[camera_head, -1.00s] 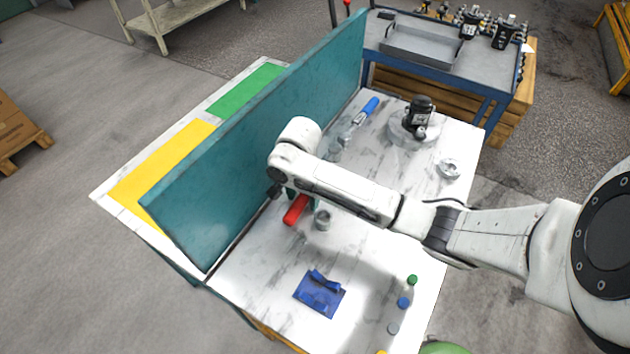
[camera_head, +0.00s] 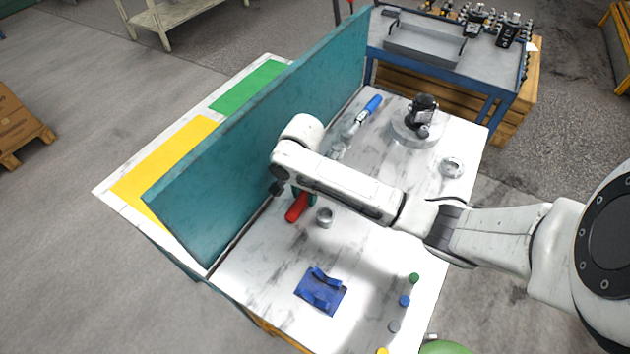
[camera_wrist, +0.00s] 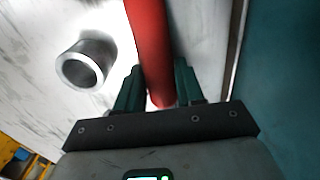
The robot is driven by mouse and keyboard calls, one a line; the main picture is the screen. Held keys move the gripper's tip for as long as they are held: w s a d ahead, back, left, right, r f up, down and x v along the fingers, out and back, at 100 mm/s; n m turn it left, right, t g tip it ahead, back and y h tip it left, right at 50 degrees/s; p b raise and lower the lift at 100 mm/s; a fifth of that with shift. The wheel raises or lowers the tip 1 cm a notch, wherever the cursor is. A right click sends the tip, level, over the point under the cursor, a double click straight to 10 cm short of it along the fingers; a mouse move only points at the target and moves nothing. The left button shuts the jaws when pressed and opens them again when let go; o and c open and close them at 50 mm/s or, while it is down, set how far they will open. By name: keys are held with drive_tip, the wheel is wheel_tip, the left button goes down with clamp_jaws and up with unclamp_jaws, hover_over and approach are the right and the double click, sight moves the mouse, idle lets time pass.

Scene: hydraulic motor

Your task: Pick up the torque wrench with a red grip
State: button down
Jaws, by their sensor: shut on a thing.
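The torque wrench's red grip (camera_head: 297,207) shows in the head view on the white worktop near the teal panel. The rest of that wrench is hidden behind my arm. In the wrist view the red grip (camera_wrist: 148,45) runs between the green fingers of my gripper (camera_wrist: 160,90). My gripper is shut on the red grip. In the head view the gripper is mostly hidden by my arm. A second wrench with a blue grip (camera_head: 373,104) lies farther back along the panel.
A metal ring (camera_head: 325,217) stands close beside the red grip; it also shows in the wrist view (camera_wrist: 84,66). The teal panel (camera_head: 260,130) rises close on the left. A black motor (camera_head: 423,112) stands on a round base.

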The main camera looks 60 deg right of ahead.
drive_tip(key=shift+r, duration=0.85)
drive_tip(key=s+r+p, duration=0.7)
drive_tip(key=s+r, duration=0.4)
drive_tip(key=s, duration=0.3)
drive_tip(key=shift+r, duration=0.15)
drive_tip(key=c, duration=1.3)
unclamp_jaws()
clamp_jaws()
